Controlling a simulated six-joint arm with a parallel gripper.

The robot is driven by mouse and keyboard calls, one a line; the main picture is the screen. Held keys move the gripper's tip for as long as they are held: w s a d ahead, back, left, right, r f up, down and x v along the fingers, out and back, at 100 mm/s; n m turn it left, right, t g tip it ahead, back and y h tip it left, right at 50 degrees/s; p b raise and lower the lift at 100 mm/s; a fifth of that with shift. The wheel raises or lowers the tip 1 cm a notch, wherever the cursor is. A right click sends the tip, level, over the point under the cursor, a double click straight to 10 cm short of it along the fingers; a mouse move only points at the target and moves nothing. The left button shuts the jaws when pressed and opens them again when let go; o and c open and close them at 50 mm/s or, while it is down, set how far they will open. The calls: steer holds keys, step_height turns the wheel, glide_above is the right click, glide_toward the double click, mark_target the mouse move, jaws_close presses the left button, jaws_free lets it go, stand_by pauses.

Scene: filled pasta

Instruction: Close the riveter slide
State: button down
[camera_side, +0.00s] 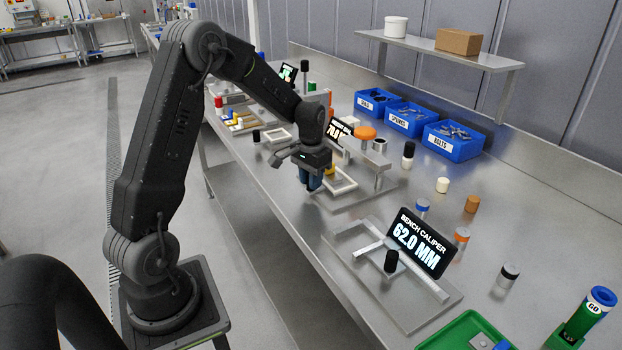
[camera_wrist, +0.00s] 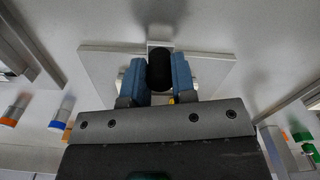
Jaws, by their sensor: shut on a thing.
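My gripper (camera_side: 312,186) is low over a fixture in the middle of the bench, its blue fingers pointing down. In the wrist view the two blue fingers (camera_wrist: 159,78) are shut on an upright black knob (camera_wrist: 160,72), one on each side. A bright metal strip (camera_wrist: 160,44) shows just beyond the knob, above a light grey plate (camera_wrist: 100,62). In the side view the fixture's base plate (camera_side: 375,195) carries a pale frame and a post, with an orange cap (camera_side: 366,132) behind. The gripper hides the knob there. How far the slide is open cannot be told.
A bench caliper display (camera_side: 421,243) reading 62.0 MM stands nearer the camera, beside a black-knobbed fixture. Blue bins (camera_side: 455,147) line the back under a shelf (camera_side: 440,48). Several small cylinders stand to the right. A green tray (camera_side: 450,335) is at the front.

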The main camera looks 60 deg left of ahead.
mark_target(326, 184)
steer(key=shift+w, duration=2.35)
steer(key=c, duration=0.9)
jaws_free()
steer(key=shift+c, duration=0.2)
step_height(326, 184, up, 14)
steer(key=shift+f, duration=0.1)
